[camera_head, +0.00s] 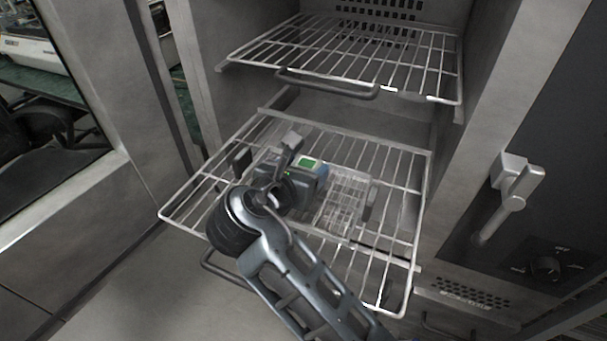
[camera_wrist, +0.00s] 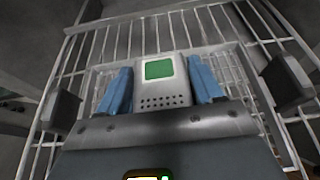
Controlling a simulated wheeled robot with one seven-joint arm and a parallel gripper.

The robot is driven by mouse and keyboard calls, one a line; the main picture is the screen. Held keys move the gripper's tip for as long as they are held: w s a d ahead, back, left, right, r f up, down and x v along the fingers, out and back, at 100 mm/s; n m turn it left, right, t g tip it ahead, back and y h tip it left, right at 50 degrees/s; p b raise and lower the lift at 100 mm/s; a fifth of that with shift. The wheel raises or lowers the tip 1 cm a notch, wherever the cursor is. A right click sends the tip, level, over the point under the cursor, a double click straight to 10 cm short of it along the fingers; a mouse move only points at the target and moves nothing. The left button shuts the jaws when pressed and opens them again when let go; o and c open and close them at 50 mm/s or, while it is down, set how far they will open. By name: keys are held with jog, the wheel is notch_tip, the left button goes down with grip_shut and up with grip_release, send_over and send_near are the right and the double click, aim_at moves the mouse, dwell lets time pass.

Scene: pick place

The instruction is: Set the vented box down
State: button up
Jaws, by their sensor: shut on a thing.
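The vented box (camera_head: 345,203) looks like a pale, see-through box with a grid of slots. It is over the lower wire shelf (camera_head: 190,207); I cannot tell whether it touches the bars. My gripper (camera_head: 305,182) reaches across it from the front, its two dark fingers wide apart and shut on opposite sides of the box. In the wrist view my gripper (camera_wrist: 175,93) has a finger at each side, and the box's rim (camera_wrist: 225,47) shows between them. A grey device with a green screen (camera_wrist: 160,69) and blue pieces on both sides shows within the box's outline. My gripper hides its near part.
An upper wire shelf (camera_head: 350,55) with a front handle hangs above and behind. Cabinet walls stand on both sides. Bare shelf shows right of the box.

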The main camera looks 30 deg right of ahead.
jog(key=shift+f, duration=0.8)
jog(key=o, duration=1.1)
jog(key=shift+f, duration=0.1)
jog(key=shift+o, duration=0.2)
jog(key=shift+a+r, duration=0.1)
jog(key=shift+r, duration=0.1)
jog(key=v, duration=1.1)
jog(key=shift+s+a+r, duration=0.2)
jog(key=shift+s+a, duration=0.05)
jog(key=shift+a, duration=0.05)
